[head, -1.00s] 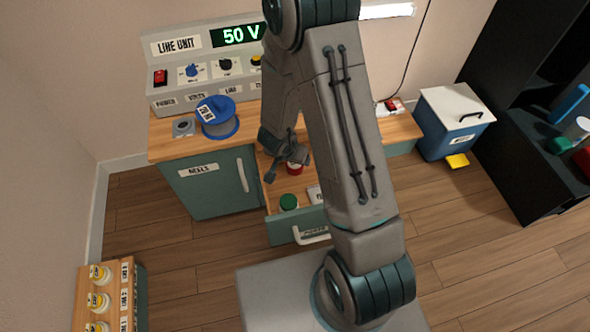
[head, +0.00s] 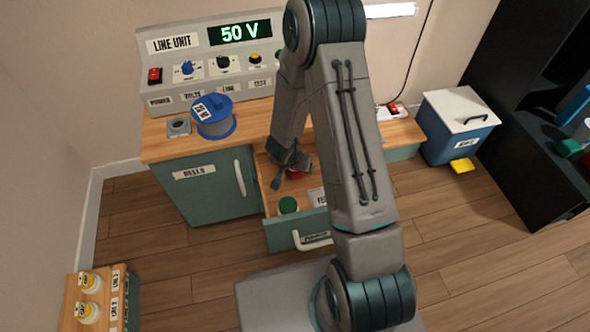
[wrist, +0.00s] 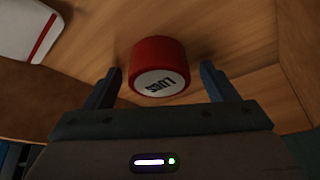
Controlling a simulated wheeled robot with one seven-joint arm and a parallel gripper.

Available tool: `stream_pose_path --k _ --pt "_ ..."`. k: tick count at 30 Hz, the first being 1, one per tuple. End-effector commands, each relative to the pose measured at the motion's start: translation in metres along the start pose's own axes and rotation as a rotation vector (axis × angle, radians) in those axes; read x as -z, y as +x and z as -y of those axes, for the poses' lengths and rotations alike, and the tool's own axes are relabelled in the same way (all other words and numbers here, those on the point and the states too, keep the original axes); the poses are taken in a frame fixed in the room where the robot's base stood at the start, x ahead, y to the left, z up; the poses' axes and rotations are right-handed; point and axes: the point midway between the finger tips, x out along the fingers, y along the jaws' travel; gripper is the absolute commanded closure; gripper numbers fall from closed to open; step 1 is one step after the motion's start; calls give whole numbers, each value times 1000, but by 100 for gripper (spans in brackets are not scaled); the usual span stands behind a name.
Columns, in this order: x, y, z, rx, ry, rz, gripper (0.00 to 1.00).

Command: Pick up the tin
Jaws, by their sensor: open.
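A red tin (wrist: 160,55) with a pale, dark-lettered end shows in the wrist view, ahead of my gripper and between the lines of its fingers. My gripper (wrist: 161,72) is open, one finger on each side, with nothing held. In the head view my gripper (head: 290,166) is over the open drawer and hides most of the red tin (head: 295,174). A green tin (head: 288,205) stands nearer the drawer's front, clear of my gripper. Whether the fingers touch the red tin cannot be told.
The drawer (head: 283,236) has a front wall with a handle. A white card with a red stripe (wrist: 30,28) lies near the red tin. A blue reel (head: 214,118) and the line unit (head: 190,90) stand on the counter. A blue bin (head: 456,135) is at the right.

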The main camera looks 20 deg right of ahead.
Motion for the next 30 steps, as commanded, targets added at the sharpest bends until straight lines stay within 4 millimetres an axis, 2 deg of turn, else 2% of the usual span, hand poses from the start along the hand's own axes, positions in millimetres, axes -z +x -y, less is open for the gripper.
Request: stream_pose_path --k 1,2,6,7,17,25,30 --pt "0 -1 0 0 0 0 21" --pt "0 -1 0 0 0 0 27" --pt "0 -1 0 0 0 1 66" --pt "0 -1 0 0 0 1 72" --pt "0 -2 0 0 0 0 71" --pt "6 -16 0 -1 -1 1 71" --pt "-27 -27 0 -1 -6 4 71"
